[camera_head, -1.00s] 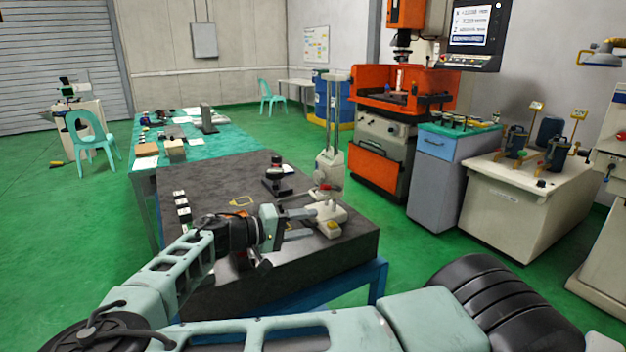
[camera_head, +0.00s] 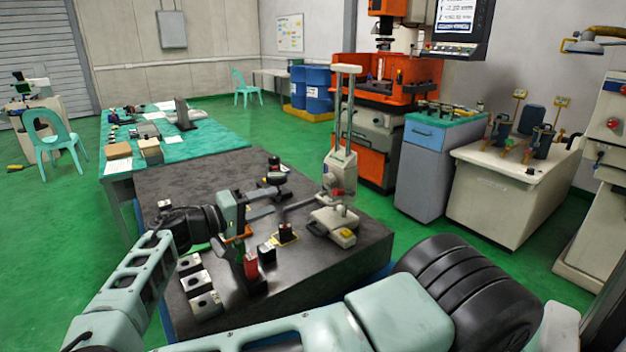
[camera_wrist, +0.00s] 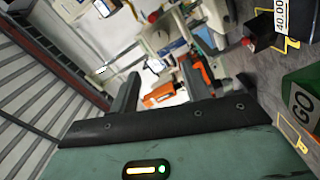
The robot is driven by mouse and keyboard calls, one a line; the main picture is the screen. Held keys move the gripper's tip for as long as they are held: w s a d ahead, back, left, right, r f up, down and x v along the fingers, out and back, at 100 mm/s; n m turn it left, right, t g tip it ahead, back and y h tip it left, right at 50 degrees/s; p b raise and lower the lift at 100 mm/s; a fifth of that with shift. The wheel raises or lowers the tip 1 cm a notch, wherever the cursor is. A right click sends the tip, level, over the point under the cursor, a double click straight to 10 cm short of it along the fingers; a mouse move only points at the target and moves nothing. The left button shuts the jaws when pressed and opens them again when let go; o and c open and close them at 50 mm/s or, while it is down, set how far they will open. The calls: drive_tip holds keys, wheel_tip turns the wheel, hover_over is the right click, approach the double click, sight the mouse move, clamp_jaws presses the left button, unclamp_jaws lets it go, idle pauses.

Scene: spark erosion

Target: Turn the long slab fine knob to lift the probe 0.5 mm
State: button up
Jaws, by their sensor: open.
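The cream height gauge (camera_head: 340,182) stands upright on the dark slab (camera_head: 190,182), on a cream base (camera_head: 334,223). It has two tall columns and a small red part (camera_head: 338,192) on its carriage. The fine knob is too small to tell apart. My gripper (camera_head: 284,201) is open and empty over the slab, left of the gauge, its fingers pointing towards it; a gap seems to remain. In the wrist view my two fingers (camera_wrist: 188,80) are spread wide with nothing held between them.
A dark stand (camera_head: 274,178) is on the slab behind my gripper. A green GO block (camera_wrist: 300,100) shows in the wrist view. The teal bench (camera_head: 218,137) lies beyond.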

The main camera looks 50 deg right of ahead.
drive_tip(key=p, duration=0.7)
approach(326, 183)
drive_tip(key=x, duration=0.8)
drive_tip(key=shift+r, duration=0.25)
drive_tip(key=shift+s+d+f, duration=0.15)
drive_tip(key=shift+d, duration=0.5)
drive_tip(key=c, duration=0.7)
